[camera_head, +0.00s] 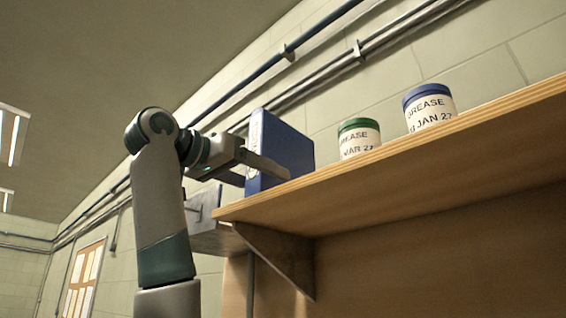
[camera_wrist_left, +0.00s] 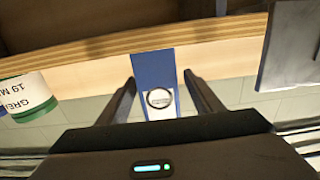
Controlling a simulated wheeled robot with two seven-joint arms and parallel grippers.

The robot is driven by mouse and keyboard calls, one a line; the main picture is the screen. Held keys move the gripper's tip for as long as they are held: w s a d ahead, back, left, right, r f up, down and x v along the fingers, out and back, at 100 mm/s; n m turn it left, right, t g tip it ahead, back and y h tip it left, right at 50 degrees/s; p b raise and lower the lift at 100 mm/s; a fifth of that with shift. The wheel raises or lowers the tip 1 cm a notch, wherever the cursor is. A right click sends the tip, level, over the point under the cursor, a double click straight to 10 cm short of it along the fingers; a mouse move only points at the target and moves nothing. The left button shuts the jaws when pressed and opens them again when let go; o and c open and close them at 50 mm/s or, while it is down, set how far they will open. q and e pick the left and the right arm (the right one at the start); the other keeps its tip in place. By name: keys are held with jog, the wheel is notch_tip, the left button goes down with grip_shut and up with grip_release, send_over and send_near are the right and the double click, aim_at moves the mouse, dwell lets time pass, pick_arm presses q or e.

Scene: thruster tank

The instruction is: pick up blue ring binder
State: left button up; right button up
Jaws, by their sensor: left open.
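The blue ring binder (camera_head: 287,150) stands upright at the left end of the wooden shelf in the head view. Its spine with a round label shows in the left wrist view (camera_wrist_left: 154,75). My left gripper (camera_head: 268,170) is at the binder, with one finger visible across its lower part. In the left wrist view the two open fingers (camera_wrist_left: 160,95) lie on either side of the spine, with a gap visible on each side. I cannot tell whether either finger touches it. My right gripper is not in view.
The wooden shelf (camera_head: 420,165) has a metal bracket (camera_head: 282,262) under it. A green-lidded grease tin (camera_head: 358,140) and a blue-lidded grease tin (camera_head: 430,110) stand right of the binder. Pipes (camera_head: 330,60) run along the wall behind.

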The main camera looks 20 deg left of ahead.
pick_arm(q)
jog(key=p+x, duration=0.1)
jog(key=x, duration=0.2)
jog(key=shift+r+p, duration=0.2)
jog(key=shift+p, duration=0.2)
jog(key=shift+w+d+f, duration=0.1)
jog(key=shift+w, duration=0.2)
jog(key=shift+s, duration=0.1)
jog(key=c, duration=1.5)
